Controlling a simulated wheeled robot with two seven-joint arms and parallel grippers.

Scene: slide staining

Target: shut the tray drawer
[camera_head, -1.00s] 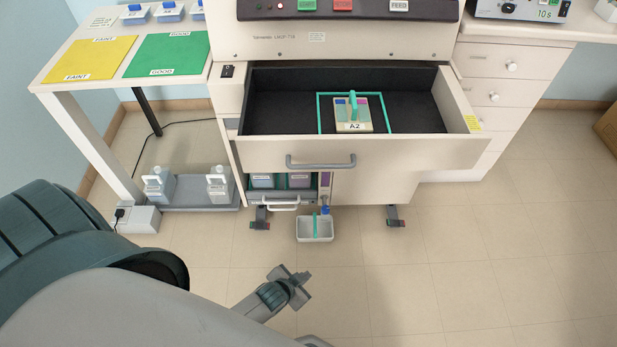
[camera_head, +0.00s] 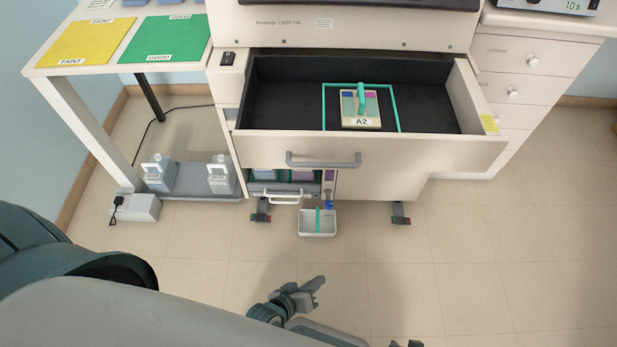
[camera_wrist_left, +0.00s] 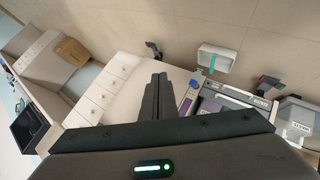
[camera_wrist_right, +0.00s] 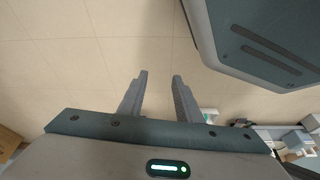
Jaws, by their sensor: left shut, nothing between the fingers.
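The tray drawer (camera_head: 425,150) of the large beige machine stands pulled out in the head view. A grey bar handle (camera_head: 323,161) is on its front. Inside its dark interior, a small block labelled A2 (camera_head: 361,123) with a green grip sits within a green outline. My left gripper (camera_head: 318,283) is below and in front of the drawer, apart from it. Its fingers are together and empty in the left wrist view (camera_wrist_left: 157,82). My right gripper (camera_wrist_right: 160,80) is open and empty over floor; in the head view only a bit shows at the bottom edge.
A small white bin (camera_head: 317,223) is on or near the floor below the drawer. Bottles stand on a grey tray (camera_head: 200,183) under the left table. White side drawers (camera_head: 517,92) stand at right. The floor (camera_head: 480,270) in front is clear.

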